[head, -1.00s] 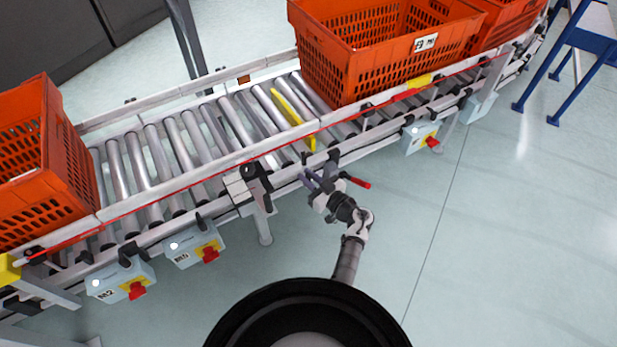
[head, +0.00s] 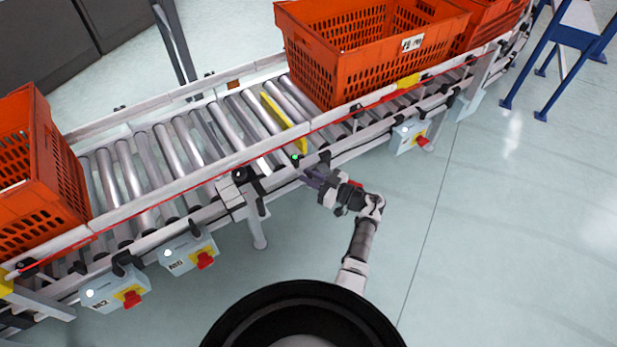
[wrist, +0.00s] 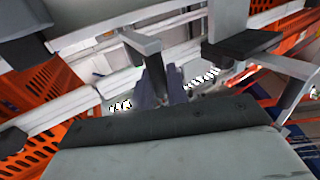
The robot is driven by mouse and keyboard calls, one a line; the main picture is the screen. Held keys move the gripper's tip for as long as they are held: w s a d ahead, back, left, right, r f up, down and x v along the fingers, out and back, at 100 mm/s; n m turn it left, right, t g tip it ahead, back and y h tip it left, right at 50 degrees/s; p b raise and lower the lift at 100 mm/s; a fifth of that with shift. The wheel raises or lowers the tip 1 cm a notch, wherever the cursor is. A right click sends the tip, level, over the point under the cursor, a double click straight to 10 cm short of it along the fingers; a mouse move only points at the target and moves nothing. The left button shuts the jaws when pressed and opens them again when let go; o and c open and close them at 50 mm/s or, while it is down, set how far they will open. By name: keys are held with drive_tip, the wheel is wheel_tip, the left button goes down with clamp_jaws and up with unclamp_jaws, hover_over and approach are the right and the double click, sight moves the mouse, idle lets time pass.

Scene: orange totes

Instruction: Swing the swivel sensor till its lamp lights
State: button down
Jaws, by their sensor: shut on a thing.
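The swivel sensor (head: 314,178) is a small greyish-purple body at the near rail of the roller conveyor. A small lamp (head: 295,157) on it shows green. My gripper (head: 323,173) is at the sensor, shut on it, and hides part of it. A red piece (head: 355,183) shows beside my gripper; I cannot tell what it joins. In the wrist view, purple-grey parts of the sensor (wrist: 152,82) show low between the two fingers of my gripper (wrist: 182,48).
Orange totes stand on the conveyor at left (head: 62,170) and upper right (head: 350,65). A yellow bar (head: 284,122) lies across the rollers. Grey control boxes (head: 190,250) hang along the near side. A blue stand (head: 572,42) is at upper right; the floor at right is clear.

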drive_tip(key=c, duration=1.4)
unclamp_jaws()
drive_tip(key=shift+c, duration=0.2)
drive_tip(key=shift+d, duration=0.1)
drive_tip(key=v, duration=1.3)
drive_tip(key=shift+s+d+b, duration=0.2)
drive_tip(key=shift+d+b, duration=0.05)
drive_tip(key=shift+b, duration=0.1)
